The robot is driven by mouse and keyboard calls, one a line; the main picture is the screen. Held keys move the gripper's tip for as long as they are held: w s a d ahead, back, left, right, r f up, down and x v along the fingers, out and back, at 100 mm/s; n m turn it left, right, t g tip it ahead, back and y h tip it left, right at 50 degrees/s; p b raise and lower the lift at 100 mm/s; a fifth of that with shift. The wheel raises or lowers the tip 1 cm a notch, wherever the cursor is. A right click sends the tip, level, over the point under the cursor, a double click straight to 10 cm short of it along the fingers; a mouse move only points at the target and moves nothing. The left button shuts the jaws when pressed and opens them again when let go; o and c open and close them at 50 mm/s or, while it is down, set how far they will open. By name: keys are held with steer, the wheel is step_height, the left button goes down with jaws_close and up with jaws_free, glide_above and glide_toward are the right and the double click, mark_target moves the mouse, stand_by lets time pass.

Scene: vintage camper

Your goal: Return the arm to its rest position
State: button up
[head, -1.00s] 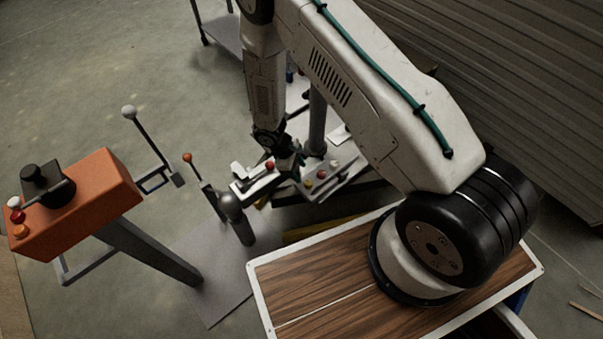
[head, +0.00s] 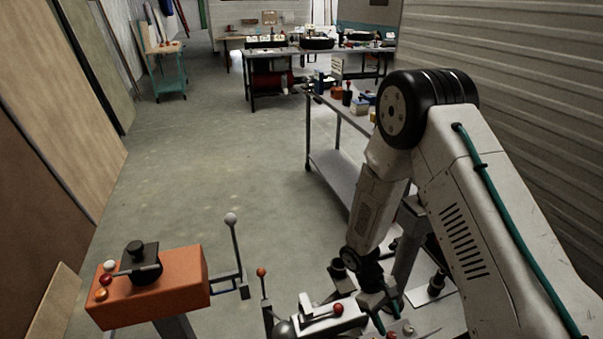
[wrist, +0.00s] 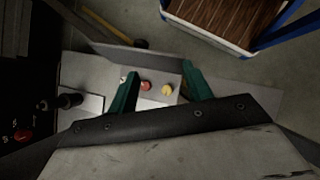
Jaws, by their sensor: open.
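My arm reaches in from the lower right of the head view, bends at a black joint and hangs down. My gripper (head: 390,318) is at its lower end, low over a grey control stand, partly cut off by the picture's bottom. In the wrist view my gripper (wrist: 160,86) shows two green fingers spread apart with nothing between them. Beyond the fingers is a light panel (wrist: 148,66) with a red knob (wrist: 146,86) and a yellow knob (wrist: 167,90). Whether the fingers touch the panel, I cannot tell.
An orange control box (head: 168,285) with a black joystick stands at lower left, beside a white-knobbed lever (head: 236,250) and an orange-knobbed lever (head: 264,290). A grey workbench (head: 335,168) stands behind my arm. A corrugated wall (head: 510,80) is at right. The middle floor is clear.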

step_height(320, 180, up, 14)
steer(key=s+m, duration=0.1)
steer(key=m, duration=0.1)
steer(key=s+d+r+m+t+y, duration=0.1)
steer(key=s+r+m+t, duration=0.1)
steer(key=s+r, duration=0.4)
steer(key=s+d+r+m+t+y, duration=0.1)
steer(key=s+r, duration=0.5)
steer(key=r, duration=0.8)
steer(key=s+d+r+m+t+y, duration=0.1)
steer(key=s+r+m+t+y, duration=0.1)
steer(key=s+r, duration=0.4)
step_height(320, 180, up, 4)
steer(key=shift+s+m+t+y, duration=0.3)
steer(key=shift+t+y, duration=0.1)
steer(key=shift+t, duration=0.3)
steer(key=shift+d, duration=0.1)
